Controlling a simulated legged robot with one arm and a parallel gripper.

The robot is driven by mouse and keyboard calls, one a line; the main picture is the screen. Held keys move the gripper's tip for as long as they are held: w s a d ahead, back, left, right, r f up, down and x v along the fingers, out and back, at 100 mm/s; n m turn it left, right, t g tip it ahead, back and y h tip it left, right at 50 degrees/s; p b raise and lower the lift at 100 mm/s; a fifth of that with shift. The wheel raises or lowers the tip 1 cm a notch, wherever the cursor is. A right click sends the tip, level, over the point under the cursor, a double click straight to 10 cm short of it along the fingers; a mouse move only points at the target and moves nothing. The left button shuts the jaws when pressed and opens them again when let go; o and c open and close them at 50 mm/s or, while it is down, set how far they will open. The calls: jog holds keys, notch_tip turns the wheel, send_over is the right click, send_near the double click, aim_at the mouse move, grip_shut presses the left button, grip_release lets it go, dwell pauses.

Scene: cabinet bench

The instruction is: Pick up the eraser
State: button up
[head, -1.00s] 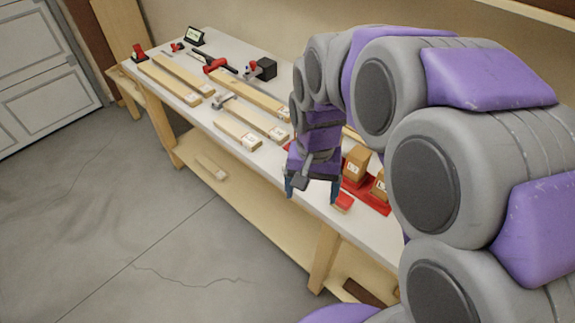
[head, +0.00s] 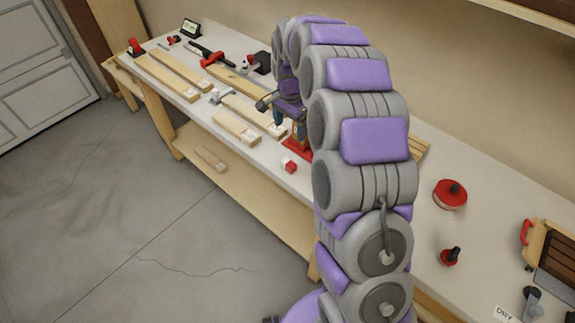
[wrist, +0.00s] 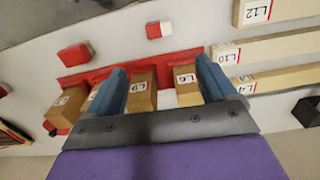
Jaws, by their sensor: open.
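A small red-and-white block that looks like the eraser (head: 290,165) lies on the bench near its front edge. It also shows at the top of the wrist view (wrist: 159,29). My gripper (head: 289,128) is open and empty, pointing down above the red tray (head: 296,148), farther from the front edge than the block. In the wrist view my fingers (wrist: 160,70) are spread over the tray's wooden blocks, with the red-and-white block apart from them, beyond the tips.
Labelled wooden blocks (wrist: 186,82) stand in the red tray. Several wooden planks (head: 235,128) lie on the bench to the left, with clamps and tools behind. A round red-topped object (head: 450,194) is at right. Bench surface around the red-and-white block is clear.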

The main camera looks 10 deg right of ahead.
jog(key=b, duration=0.2)
send_over(289, 163)
jog(key=f, duration=1.1)
jog(key=shift+w+d, duration=0.15)
jog(key=shift+w, duration=0.05)
jog(key=shift+s+a+f+b, duration=0.15)
jog(key=shift+f+b, duration=0.9)
jog(key=shift+f, duration=1.65)
jog(key=shift+c, duration=0.4)
jog(key=c, duration=1.1)
